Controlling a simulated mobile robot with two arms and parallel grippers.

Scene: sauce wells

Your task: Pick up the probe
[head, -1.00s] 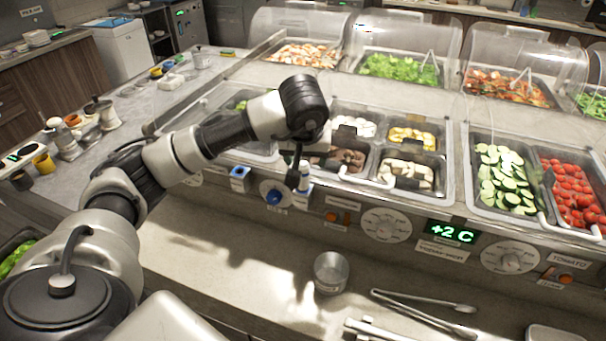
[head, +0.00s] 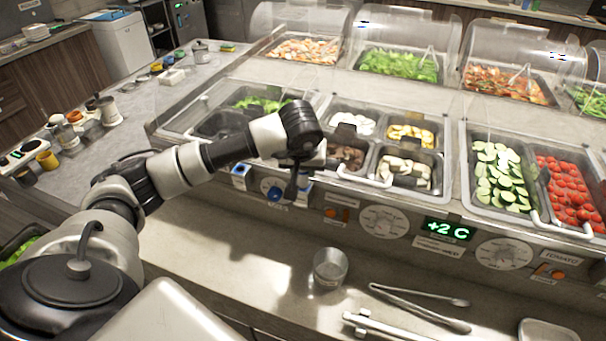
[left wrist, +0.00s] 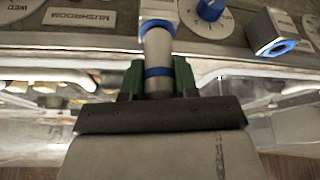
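The probe (left wrist: 158,56) is a grey cylinder with a blue band, seen in the left wrist view between the green fingers of my left gripper (left wrist: 158,82). The fingers lie close on both sides of it with no clear gap. Its far end meets a pale square holder (left wrist: 157,10) on the counter's front panel; I cannot tell how deep it sits there. In the head view my left gripper (head: 293,190) points down in front of the panel, and the arm and gripper hide most of the probe. My right gripper is not in view.
A second holder with a blue ring (left wrist: 272,34) and a blue knob (left wrist: 210,8) are close by. Food wells stand behind the panel. A metal cup (head: 330,268) and tongs (head: 420,305) lie on the ledge below, with bare ledge to the left of the cup.

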